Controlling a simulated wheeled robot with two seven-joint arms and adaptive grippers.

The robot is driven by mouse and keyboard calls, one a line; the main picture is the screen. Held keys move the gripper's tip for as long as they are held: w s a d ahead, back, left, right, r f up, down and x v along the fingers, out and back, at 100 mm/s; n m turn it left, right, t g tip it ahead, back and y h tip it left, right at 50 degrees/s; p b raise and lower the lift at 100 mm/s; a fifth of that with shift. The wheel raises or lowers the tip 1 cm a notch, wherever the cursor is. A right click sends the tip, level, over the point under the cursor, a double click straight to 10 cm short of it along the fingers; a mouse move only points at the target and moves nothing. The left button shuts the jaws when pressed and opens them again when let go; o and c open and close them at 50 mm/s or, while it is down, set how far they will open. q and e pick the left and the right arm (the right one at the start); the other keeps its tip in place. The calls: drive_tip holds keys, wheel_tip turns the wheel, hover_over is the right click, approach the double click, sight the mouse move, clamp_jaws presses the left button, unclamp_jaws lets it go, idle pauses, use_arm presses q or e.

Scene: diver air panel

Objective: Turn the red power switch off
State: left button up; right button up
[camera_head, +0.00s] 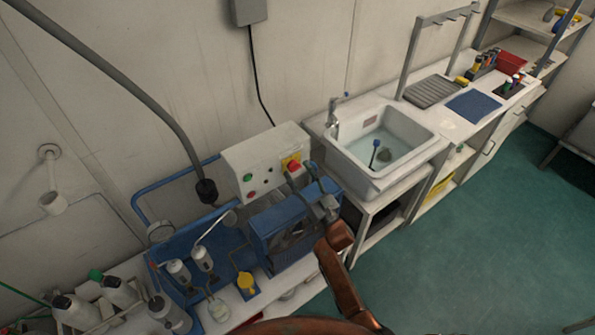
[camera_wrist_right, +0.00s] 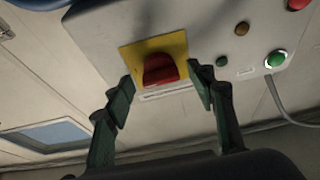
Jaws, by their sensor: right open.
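The red power switch (camera_head: 293,166) sits on a yellow plate at the right end of the pale control box (camera_head: 236,155) above the blue machine. In the right wrist view the red switch (camera_wrist_right: 160,70) shows on its yellow plate (camera_wrist_right: 174,44), between and beyond my fingertips. My right gripper (camera_head: 301,172) is open, with its dark green fingers close to the switch. In the wrist view the open fingers (camera_wrist_right: 164,88) stand on either side of the switch, and I cannot tell whether they touch the panel. My left gripper is out of view.
The blue machine (camera_head: 262,222) stands under the box. A sink (camera_head: 390,130) is to the right, and a counter with a blue mat (camera_head: 473,106) lies beyond. Bottles (camera_head: 74,310) and cups crowd the bench at lower left. The green floor (camera_head: 480,220) is open at right.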

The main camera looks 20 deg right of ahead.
drive_tip(key=shift+w+a+r, duration=0.1)
drive_tip(key=shift+w+r, duration=0.05)
drive_tip(key=shift+w, duration=0.1)
drive_tip(key=shift+c, duration=0.5)
drive_tip(key=c, duration=1.1)
drive_tip(key=shift+o, duration=0.2)
